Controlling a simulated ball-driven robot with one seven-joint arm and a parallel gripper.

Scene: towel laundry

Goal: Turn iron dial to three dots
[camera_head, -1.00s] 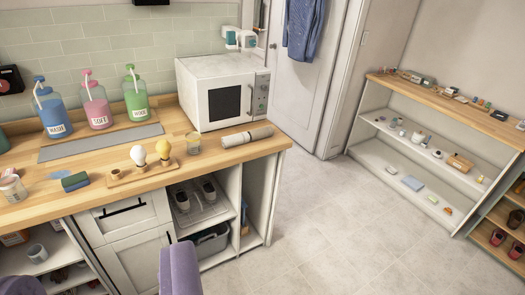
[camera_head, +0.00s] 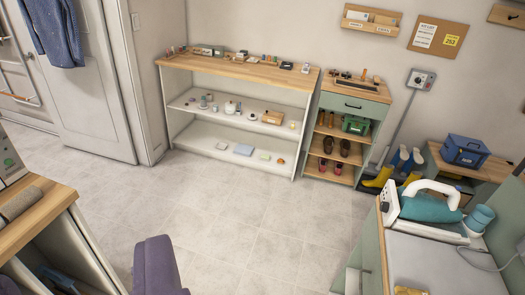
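The iron (camera_head: 428,207) lies on a pale board or counter top at the right of the view. It has a teal body and a white handle on top. A white upright piece with small dark marks stands at its left end. The iron's dial and any dots are too small to make out. A purple part of mine shows at the bottom edge, far from the iron across open floor. No gripper fingertips show.
A low white shelf (camera_head: 238,148) with small items stands at the back wall. Beside it is a green shoe cabinet (camera_head: 350,103). A wall box (camera_head: 420,80) has a grey conduit. A wooden counter (camera_head: 32,218) is at left. The tiled floor (camera_head: 225,225) between is clear.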

